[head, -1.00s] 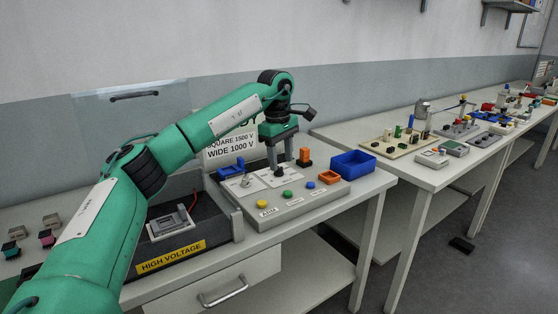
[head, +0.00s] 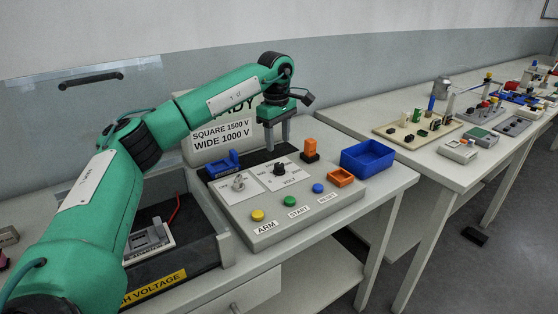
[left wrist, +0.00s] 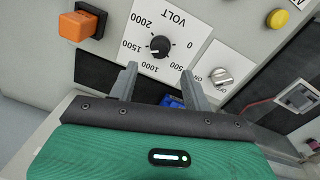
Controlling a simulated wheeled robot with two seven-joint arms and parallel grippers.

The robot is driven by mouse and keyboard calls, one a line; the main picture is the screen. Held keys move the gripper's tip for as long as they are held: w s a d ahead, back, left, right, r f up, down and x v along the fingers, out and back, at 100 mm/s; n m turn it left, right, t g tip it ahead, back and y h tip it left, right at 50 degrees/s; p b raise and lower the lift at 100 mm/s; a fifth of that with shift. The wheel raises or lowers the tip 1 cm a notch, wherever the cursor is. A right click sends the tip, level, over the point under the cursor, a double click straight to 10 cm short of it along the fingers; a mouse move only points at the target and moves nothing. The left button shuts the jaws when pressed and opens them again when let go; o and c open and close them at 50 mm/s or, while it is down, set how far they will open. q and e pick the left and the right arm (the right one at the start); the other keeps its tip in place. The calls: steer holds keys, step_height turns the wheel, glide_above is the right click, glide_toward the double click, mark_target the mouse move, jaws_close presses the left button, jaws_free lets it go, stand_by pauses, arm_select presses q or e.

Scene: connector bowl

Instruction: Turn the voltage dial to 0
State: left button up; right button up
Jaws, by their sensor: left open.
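The voltage dial (head: 279,168) is a round black knob on a white scale plate, on the sloped grey control panel (head: 262,238). In the left wrist view the dial (left wrist: 159,47) sits among the marks 0, 500, 1000, 1500 and 2000. A small pale mark shows on its lower left side, but I cannot tell its exact setting. My left gripper (head: 277,147) is open and empty, above and behind the dial. In the left wrist view its fingertips (left wrist: 159,72) lie to either side below the dial, apart from it. My right gripper is out of view.
A grey switch (head: 238,183) is left of the dial. Yellow (head: 257,215), green (head: 318,200) and blue (head: 318,188) buttons line the panel's front. An orange block (head: 310,147) stands behind right, near an orange tray (head: 341,177) and a blue bin (head: 368,158).

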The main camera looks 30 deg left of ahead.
mark_target(279, 164)
arm_select(q)
step_height(279, 164, down, 8)
steer(key=shift+w, duration=0.15)
steer(key=shift+c, duration=0.2)
steer(key=c, duration=0.9)
